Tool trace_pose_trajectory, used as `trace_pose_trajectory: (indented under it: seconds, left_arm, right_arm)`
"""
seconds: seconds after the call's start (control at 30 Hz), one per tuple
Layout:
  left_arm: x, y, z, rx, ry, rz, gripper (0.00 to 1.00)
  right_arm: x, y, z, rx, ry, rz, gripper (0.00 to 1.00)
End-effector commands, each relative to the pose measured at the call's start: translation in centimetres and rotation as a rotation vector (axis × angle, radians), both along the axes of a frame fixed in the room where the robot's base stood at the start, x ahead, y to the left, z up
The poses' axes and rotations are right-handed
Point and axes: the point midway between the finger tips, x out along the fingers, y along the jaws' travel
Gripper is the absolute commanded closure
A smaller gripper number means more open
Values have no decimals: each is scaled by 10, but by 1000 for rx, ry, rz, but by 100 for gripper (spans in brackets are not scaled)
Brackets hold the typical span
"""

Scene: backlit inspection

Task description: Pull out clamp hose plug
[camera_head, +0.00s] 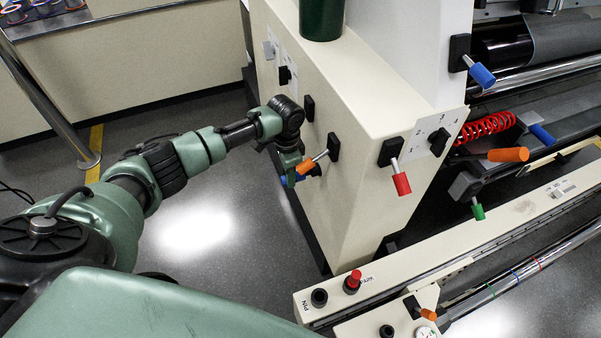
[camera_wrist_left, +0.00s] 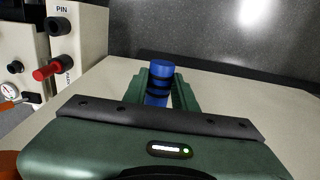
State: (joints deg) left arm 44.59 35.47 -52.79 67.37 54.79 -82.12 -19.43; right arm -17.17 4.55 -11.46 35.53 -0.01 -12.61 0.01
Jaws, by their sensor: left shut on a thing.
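My left gripper (camera_head: 290,178) is at the side panel of the cream cabinet, beside an orange-handled lever (camera_head: 309,163). In the left wrist view its two green fingers (camera_wrist_left: 159,88) are shut around a blue cylinder (camera_wrist_left: 160,69) with dark bands. I cannot tell what the blue cylinder is fixed to. A red plug (camera_head: 354,280) sits in the socket marked PARK on the low cream rail; it also shows in the left wrist view (camera_wrist_left: 47,71). The socket marked PIN (camera_head: 319,297) beside it has no plug in it. My right gripper is not in view.
The cream cabinet (camera_head: 360,110) carries several levers, including a red-handled one (camera_head: 401,183). A red coiled hose (camera_head: 485,128) lies at the right among rollers. A metal post (camera_head: 50,100) stands at the left. Grey floor (camera_head: 200,225) is clear between my arm and the cabinet.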

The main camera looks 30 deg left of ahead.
Motion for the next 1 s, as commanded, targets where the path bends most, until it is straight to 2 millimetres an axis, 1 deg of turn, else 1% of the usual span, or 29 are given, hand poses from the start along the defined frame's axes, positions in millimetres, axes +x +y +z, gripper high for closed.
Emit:
trace_pose_trajectory:
  seconds: [0.6,1.0]
  left_arm:
    - [-13,12,2,0,-1,-1,100]
    - [-15,14,0,0,-1,-1,100]
  right_arm:
    - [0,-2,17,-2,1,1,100]
    - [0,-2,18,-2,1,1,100]
